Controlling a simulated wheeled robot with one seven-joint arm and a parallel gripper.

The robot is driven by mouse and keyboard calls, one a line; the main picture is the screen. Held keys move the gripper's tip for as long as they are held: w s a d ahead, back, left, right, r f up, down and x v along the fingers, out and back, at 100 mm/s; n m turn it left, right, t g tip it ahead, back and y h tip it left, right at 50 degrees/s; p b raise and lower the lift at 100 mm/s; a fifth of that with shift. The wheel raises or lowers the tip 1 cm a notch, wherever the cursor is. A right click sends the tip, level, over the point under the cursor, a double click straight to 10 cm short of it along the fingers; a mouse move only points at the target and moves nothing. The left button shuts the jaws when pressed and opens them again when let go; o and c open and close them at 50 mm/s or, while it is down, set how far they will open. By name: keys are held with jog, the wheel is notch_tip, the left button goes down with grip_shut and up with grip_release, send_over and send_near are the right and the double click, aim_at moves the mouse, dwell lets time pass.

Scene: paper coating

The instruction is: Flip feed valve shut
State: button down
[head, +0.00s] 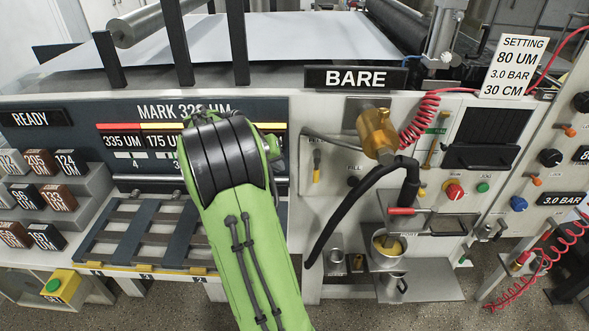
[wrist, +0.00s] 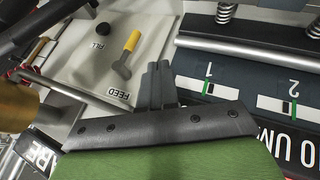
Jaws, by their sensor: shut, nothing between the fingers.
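The feed valve (head: 317,157) is a small lever with a yellow grip on the pale panel, right of my arm in the head view. In the wrist view the feed valve (wrist: 130,44) shows its yellow grip and grey lower part above the FEED label (wrist: 118,94). My gripper (wrist: 158,69) is shut and empty. Its dark fingers are to the right of the lever in the wrist view, with a visible gap in the picture. The depth between them is hard to tell.
A grey pipe (head: 335,142) runs past the valve to a brass fitting (head: 377,133) with a black hose. A black FILL knob (wrist: 103,29) is near the lever. Gauge strips (wrist: 208,88) lie right of my fingers. A pot (head: 388,245) stands on a lower shelf.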

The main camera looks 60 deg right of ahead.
aim_at(316, 166)
jog(key=s+d+f, duration=0.1)
jog(key=d+f, duration=0.1)
jog(key=s+d+f+b, duration=0.1)
jog(key=s+d+f, duration=0.1)
jog(key=d+f, duration=0.1)
jog(key=s+d+f, duration=0.1)
jog(key=d+f, duration=0.2)
jog(key=shift+s+d, duration=0.2)
